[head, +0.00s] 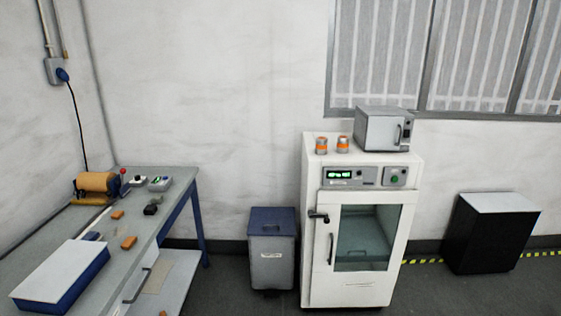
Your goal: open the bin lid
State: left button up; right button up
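A grey bin (271,267) with a label on its front stands on the floor against the wall, between the workbench and the white cabinet. Its blue lid (272,216) lies flat on top and looks shut. The inside of the bin is hidden. Neither my left nor my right gripper shows in the head view.
A white cabinet (314,265) with a glass door stands close at the bin's right, carrying a small grey oven (375,130) and two orange-and-silver cans. A workbench (179,188) with several items stands left. A black box (482,240) with a white top stands far right.

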aim_at(263, 221)
jog(key=i+u, duration=0.15)
jog(key=i, duration=0.65)
jog(key=i+l+u, duration=0.2)
jog(key=i, duration=0.65)
jog(key=j, duration=0.1)
